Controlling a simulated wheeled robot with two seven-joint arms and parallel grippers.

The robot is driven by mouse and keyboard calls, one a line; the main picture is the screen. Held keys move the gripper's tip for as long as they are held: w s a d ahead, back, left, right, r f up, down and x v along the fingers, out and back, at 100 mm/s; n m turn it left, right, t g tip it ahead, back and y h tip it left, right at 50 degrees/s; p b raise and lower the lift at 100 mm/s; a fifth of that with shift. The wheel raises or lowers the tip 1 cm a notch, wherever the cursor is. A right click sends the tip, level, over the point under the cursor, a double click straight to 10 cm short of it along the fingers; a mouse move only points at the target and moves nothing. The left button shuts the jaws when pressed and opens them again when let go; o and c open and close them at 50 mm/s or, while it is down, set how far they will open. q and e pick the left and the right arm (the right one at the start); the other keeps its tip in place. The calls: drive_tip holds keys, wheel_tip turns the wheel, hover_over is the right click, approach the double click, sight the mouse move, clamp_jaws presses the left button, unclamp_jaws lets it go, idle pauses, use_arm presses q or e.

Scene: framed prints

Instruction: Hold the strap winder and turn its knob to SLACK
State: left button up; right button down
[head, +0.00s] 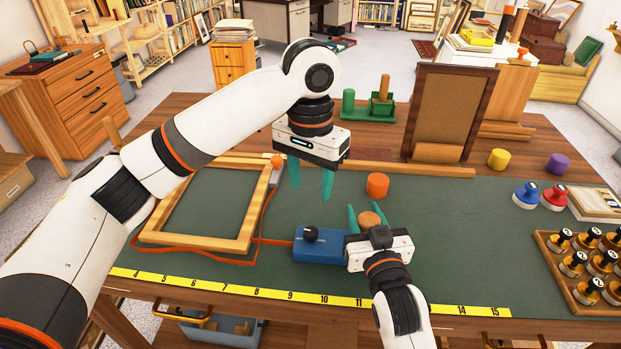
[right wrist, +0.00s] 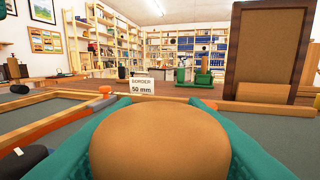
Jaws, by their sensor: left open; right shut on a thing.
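The strap winder (head: 322,248) is a blue block lying on the green mat, with a black knob (head: 311,234) on top near its left end. An orange strap (head: 205,254) runs from it to the wooden frame (head: 195,245). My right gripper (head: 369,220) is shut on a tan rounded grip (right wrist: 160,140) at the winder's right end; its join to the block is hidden. A black shape, probably the knob, shows at the left of the right wrist view (right wrist: 22,160). The knob's markings are too small to read. My left gripper (head: 311,180) is open and empty, above and behind the winder.
An orange cylinder (head: 377,185) stands behind the right gripper. A yellow ruler (head: 240,287) runs along the front edge. A brown panel (head: 445,110) stands at the back. Stamps (head: 525,195) and a tray of black-topped bottles (head: 560,285) are at the right. The mat right of my right gripper is clear.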

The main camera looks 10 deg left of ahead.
drive_tip(key=c, duration=0.8)
unclamp_jaws()
drive_tip(key=v, duration=1.2)
drive_tip(key=shift+s, duration=0.1)
